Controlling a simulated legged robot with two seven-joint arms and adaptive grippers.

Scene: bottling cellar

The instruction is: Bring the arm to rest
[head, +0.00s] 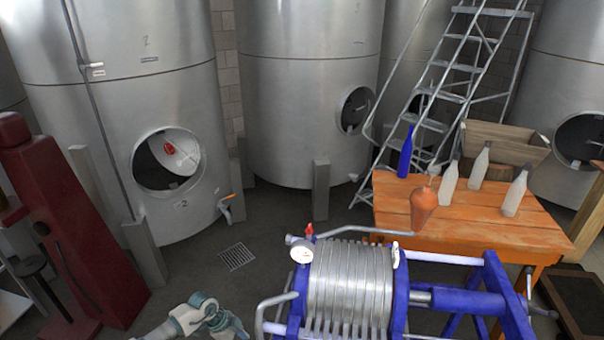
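My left arm (187,318), white and teal, comes in low at the bottom edge, left of the blue-framed machine. Its teal end (226,325) points down and right towards the bottom edge. The fingers cannot be made out, so I cannot tell whether the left gripper is open or shut. Nothing held is visible at this end. It appears apart from the machine. My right arm and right gripper are not in view.
The ribbed plate filter (348,285) with blue frame fills the lower middle. An orange wooden table (390,203) bears a blue bottle (406,158), several pale bottles and an orange vessel (423,208). Steel tanks (300,100), a ladder (447,95) and a dark red machine (62,220) surround open floor.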

